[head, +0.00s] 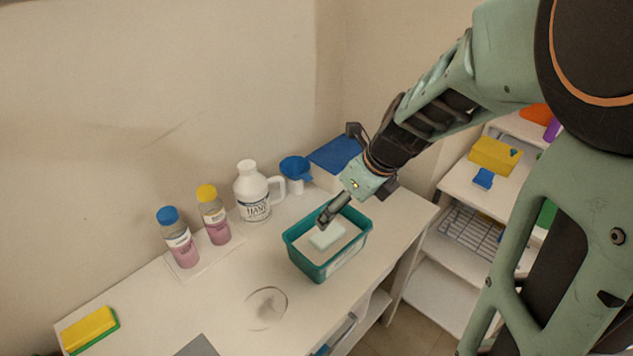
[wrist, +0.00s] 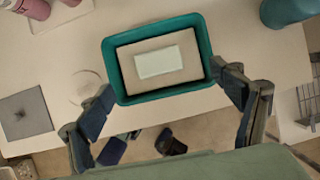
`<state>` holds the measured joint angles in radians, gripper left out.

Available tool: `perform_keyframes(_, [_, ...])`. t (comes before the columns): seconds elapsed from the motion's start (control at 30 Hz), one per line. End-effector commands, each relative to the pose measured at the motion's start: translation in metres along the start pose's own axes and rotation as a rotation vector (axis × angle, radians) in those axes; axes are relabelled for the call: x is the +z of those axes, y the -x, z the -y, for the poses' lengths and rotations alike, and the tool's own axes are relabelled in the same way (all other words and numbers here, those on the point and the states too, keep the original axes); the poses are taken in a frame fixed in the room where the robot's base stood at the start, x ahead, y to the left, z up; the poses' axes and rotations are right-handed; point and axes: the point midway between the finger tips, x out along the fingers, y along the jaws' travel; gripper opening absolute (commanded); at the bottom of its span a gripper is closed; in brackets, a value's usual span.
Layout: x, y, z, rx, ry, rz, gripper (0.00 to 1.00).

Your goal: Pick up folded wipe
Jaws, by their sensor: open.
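The folded wipe (head: 326,236) is a pale, whitish-green rectangle. It lies flat inside a teal tub (head: 318,273) on the white table. In the wrist view the wipe (wrist: 159,61) sits near the middle of the tub, whose teal rim (wrist: 108,62) surrounds it. My gripper (head: 332,214) is above the tub's back rim in the head view. In the wrist view my gripper (wrist: 170,98) is open, with one finger on each side of the tub. Nothing is between the fingers at the tips except the view of the tub below.
Two bottles with pink liquid (head: 216,222) and a white jug (head: 252,192) stand left of the tub. A blue funnel (head: 296,168) and a blue-lidded box (head: 335,152) stand behind it. A yellow-green sponge (head: 90,330) lies at the table's left end. Shelves (head: 440,275) stand right.

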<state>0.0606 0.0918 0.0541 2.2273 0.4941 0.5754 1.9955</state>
Motion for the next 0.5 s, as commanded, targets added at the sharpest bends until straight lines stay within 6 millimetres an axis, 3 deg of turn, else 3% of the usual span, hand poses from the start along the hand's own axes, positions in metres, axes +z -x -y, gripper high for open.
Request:
perform_keyframes(0.3, [-0.007,-0.043,-0.004,0.009,-0.011,-0.011,0.85])
perform_keyframes(0.5, [-0.006,-0.059,-0.004,0.008,-0.009,-0.010,0.85])
